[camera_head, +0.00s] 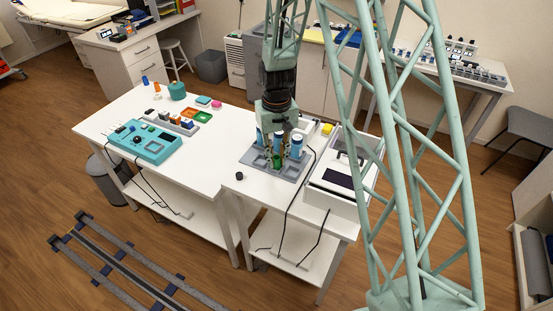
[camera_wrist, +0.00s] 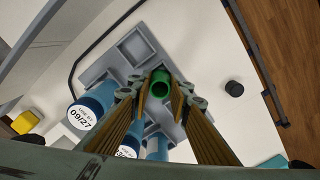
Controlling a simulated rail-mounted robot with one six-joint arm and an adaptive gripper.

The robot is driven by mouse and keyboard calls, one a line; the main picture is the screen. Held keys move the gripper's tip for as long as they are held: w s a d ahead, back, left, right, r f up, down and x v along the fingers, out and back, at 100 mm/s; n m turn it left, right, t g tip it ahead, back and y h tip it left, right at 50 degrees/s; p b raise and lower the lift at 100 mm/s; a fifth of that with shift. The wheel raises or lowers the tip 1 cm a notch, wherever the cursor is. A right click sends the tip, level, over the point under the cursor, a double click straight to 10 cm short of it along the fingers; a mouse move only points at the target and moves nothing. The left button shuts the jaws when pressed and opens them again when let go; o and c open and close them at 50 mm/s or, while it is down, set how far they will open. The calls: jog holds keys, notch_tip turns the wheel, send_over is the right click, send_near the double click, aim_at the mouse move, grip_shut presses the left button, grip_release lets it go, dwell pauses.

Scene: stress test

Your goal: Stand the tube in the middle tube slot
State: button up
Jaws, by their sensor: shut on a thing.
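A green tube (camera_wrist: 161,80) with an open round end sits between the fingertips of my gripper (camera_wrist: 160,92) in the wrist view. My gripper (camera_head: 277,158) is shut on it over the grey rack (camera_head: 249,158). The green tube (camera_head: 277,162) shows only as a small patch between the fingers in the head view. The rack (camera_wrist: 112,62) has square recesses; one at its corner is empty (camera_wrist: 138,46). The fingers hide much of the slots, so I cannot tell which slot the tube is over or whether its lower end is inside.
Blue cylinders with white labels, one (camera_head: 296,147) at the right, stand in the rack close around my fingers. A small black knob-like piece (camera_head: 239,176) lies on the white table left of the rack. A white machine (camera_head: 340,179) stands at the right, with a black cable beside it.

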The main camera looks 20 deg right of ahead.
jog(key=shift+f, duration=0.15)
jog(key=o, duration=0.8)
jog(key=shift+r, duration=0.2)
jog(key=shift+r+p, duration=0.35)
jog(key=shift+r, duration=5.65)
